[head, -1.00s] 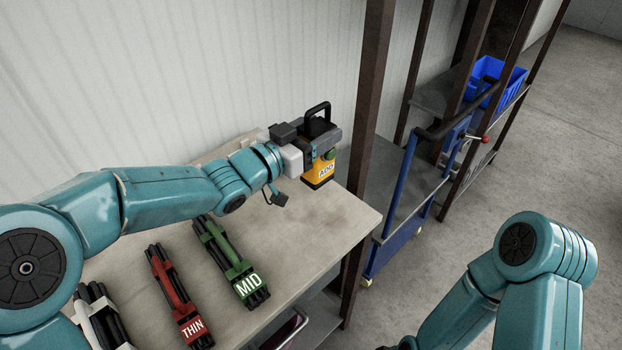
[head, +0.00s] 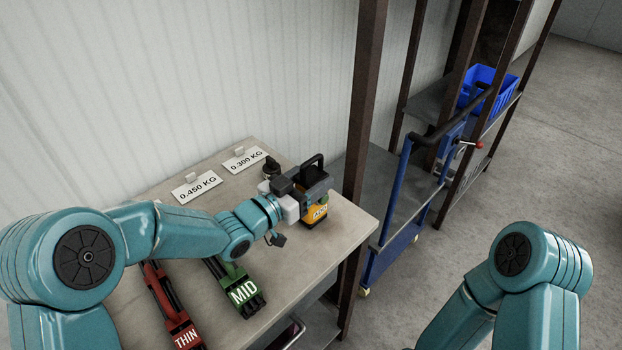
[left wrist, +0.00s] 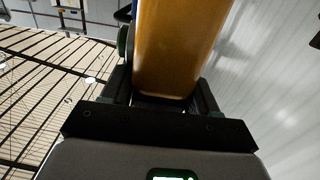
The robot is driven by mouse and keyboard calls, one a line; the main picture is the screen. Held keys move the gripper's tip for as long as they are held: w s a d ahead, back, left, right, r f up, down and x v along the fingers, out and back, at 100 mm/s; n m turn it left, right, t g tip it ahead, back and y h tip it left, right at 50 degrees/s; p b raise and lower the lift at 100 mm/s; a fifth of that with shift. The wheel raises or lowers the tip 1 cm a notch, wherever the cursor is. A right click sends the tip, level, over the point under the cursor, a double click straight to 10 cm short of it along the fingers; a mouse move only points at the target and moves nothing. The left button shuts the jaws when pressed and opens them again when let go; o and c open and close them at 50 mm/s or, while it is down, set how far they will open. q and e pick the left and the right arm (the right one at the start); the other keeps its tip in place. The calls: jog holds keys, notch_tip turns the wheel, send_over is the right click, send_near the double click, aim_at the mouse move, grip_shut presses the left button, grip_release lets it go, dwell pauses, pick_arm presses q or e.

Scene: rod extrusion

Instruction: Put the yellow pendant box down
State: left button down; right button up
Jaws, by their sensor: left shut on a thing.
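The yellow pendant box (head: 316,215) has a yellow body with a label, a dark top with a black handle and a green button on its side. It is at the right end of the table (head: 335,238). My left gripper (head: 306,200) is shut on it. In the left wrist view the yellow body (left wrist: 175,45) fills the upper middle, between the fingers of my left gripper (left wrist: 165,95). The box looks close to the table top; I cannot tell whether it touches. My right arm shows at the lower right, but its gripper is out of view.
A green MID rod bundle (head: 238,283) and a red THIN bundle (head: 172,305) lie at the table front. Cards reading 0.450 KG (head: 195,187) and 0.300 KG (head: 243,160) stand at the back, near a dark weight (head: 271,168). A blue cart (head: 390,225) stands right, past a post.

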pick_arm(q)
jog(key=shift+c, duration=1.4)
grip_release()
jog(key=shift+w+f, duration=0.1)
jog(key=shift+f, duration=0.1)
jog(key=shift+r+p, duration=0.25)
jog(key=shift+p, duration=0.05)
jog(key=v, duration=0.7)
jog(key=shift+s+a+b, duration=0.2)
jog(key=shift+s+b, duration=0.05)
jog(key=shift+b, duration=0.1)
